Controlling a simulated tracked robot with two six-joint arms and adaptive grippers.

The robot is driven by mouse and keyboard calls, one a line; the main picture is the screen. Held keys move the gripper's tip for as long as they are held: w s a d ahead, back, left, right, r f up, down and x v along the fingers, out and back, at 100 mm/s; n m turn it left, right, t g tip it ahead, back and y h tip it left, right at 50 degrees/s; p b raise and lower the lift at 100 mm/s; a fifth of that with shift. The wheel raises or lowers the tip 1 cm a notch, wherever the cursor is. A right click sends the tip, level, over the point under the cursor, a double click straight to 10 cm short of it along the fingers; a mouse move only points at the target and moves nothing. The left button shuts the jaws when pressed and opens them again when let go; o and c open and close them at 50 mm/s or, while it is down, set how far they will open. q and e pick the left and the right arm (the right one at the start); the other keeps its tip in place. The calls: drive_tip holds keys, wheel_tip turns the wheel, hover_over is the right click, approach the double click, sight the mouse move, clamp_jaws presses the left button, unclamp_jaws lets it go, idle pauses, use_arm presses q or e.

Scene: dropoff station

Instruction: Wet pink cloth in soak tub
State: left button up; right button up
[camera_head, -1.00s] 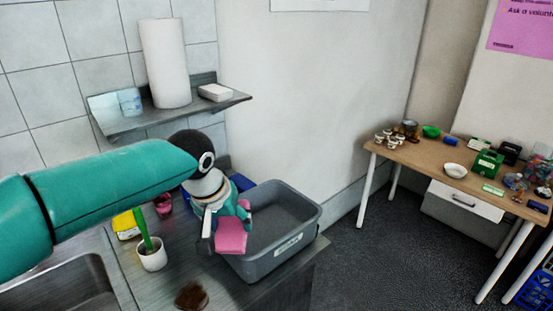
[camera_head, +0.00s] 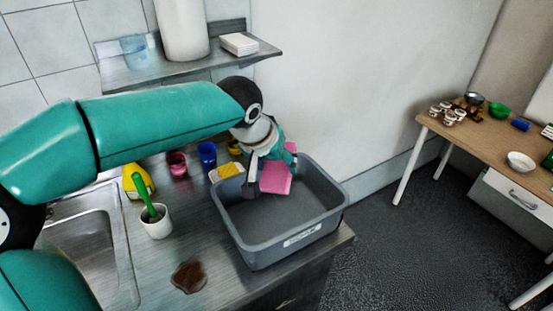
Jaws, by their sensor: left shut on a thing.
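The pink cloth (camera_head: 276,179) hangs in my left gripper (camera_head: 268,172), over the back left part of the soak tub. The gripper is shut on it. The soak tub (camera_head: 328,226) is a grey open bin with a white label on its front, standing on the steel counter. Its visible floor looks grey and even; I cannot tell whether there is water in it. Whether the cloth touches the tub floor or wall is unclear. My right gripper is not in view.
A yellow sponge (camera_head: 228,171), a blue cup (camera_head: 207,154) and a pink cup (camera_head: 177,163) stand left of the tub. A white pot (camera_head: 157,225) with a green-handled brush is by the sink (camera_head: 85,250). A brown spill (camera_head: 188,276) lies in front. A shelf (camera_head: 190,64) is above.

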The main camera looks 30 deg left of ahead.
sight(275, 168)
use_arm(q)
wheel_tip(275, 168, down, 12)
drive_tip(key=b, duration=0.9)
drive_tip(key=shift+r, duration=0.25)
drive_tip(key=shift+r, duration=0.1)
drive_tip(key=shift+r+p, duration=4.15)
drive_tip(key=shift+r, duration=1.35)
drive_tip(key=shift+r, duration=0.1)
wheel_tip(275, 168, up, 4)
drive_tip(key=p, duration=0.3)
drive_tip(key=shift+s+f, duration=0.1)
drive_tip(key=shift+f, duration=0.1)
